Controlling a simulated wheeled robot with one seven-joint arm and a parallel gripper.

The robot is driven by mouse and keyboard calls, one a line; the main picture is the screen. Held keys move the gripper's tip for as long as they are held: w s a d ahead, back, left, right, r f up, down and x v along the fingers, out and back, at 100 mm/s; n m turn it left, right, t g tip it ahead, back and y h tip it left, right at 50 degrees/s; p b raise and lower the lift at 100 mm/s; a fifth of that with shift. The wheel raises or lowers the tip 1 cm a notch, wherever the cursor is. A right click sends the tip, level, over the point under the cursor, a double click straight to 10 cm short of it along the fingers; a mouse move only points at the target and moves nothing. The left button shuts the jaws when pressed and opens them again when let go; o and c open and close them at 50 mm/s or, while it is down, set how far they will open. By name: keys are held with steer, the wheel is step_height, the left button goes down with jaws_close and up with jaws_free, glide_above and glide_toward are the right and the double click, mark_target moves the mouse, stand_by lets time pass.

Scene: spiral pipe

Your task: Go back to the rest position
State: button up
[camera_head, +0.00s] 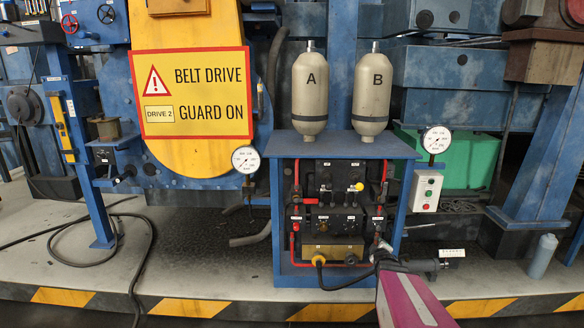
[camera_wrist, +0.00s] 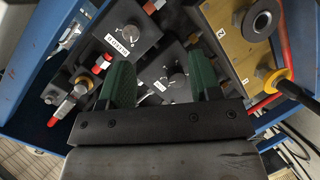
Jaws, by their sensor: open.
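My gripper (camera_wrist: 164,72) is open and empty in the wrist view. Its two green fingers stand apart, and parts of a valve panel show between and beyond them. In the head view my gripper (camera_head: 381,248) is small, at the lower right front of the blue cabinet (camera_head: 345,152), at the end of my pink arm. I cannot tell whether the fingers touch anything. The wrist view shows a dark block with a round knob (camera_wrist: 130,32), a red-handled fitting (camera_wrist: 64,108) and a brass block (camera_wrist: 240,50) close around the fingers.
Two cream cylinders, A (camera_head: 310,92) and B (camera_head: 372,93), stand on the cabinet. Gauges (camera_head: 246,159) (camera_head: 437,139) flank it. A black cable (camera_head: 334,284) leaves an orange plug. A grey bottle (camera_head: 543,256) stands at right. Open floor (camera_head: 200,272) lies left of the cabinet.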

steer(key=s+a+r+m+g+y, duration=0.2)
steer(key=s+a+m+g, duration=0.8)
steer(key=s+a, duration=1)
steer(key=s+g, duration=0.1)
steer(key=g, duration=0.3)
steer(key=shift+s+y, duration=0.35)
steer(key=shift+y, duration=0.05)
